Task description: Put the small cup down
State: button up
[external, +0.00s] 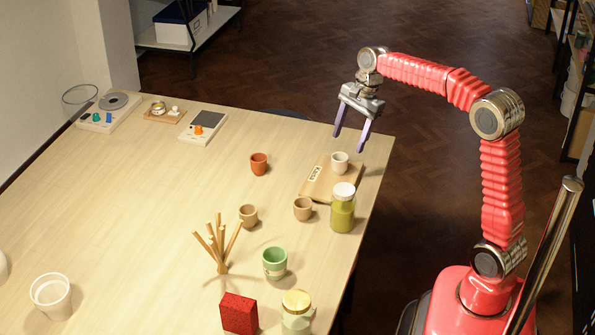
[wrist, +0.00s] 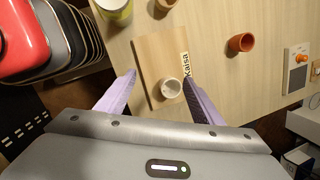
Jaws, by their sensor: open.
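A small white cup (external: 339,162) stands upright on a wooden board (external: 318,191) near the table's right edge. In the wrist view the cup (wrist: 171,88) shows on the board (wrist: 149,47), beside a label reading "Kaisa" (wrist: 185,65). My gripper (external: 351,138) is open and empty, above the cup and apart from it. In the wrist view its purple fingers (wrist: 158,78) spread to either side of the cup. Which cup the task means is not marked in the frames.
A jar of green contents (external: 342,210) stands by the board's front corner. A terracotta cup (external: 259,164), two tan cups (external: 303,208), a green cup (external: 275,263) and a wooden peg rack (external: 220,245) stand on the table. The table's left middle is clear.

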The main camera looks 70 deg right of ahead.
jog(key=s+a+r+n+t+h, duration=0.1)
jog(key=s+a+n, duration=0.45)
jog(key=a, duration=0.25)
jog(key=s+a+n, duration=0.4)
jog(key=a+n, duration=0.2)
jog(key=a, duration=0.2)
jog(key=s+a+f+n+t, duration=0.2)
jog(key=s+a+f+n, duration=0.3)
jog(key=s+a+n, duration=0.3)
jog(key=s+n, duration=0.3)
jog(key=shift+s+a+f, duration=0.2)
jog(key=shift+a+f, duration=0.05)
jog(key=shift+f, duration=0.1)
jog(key=shift+o, duration=0.5)
jog(key=shift+w+r, duration=0.1)
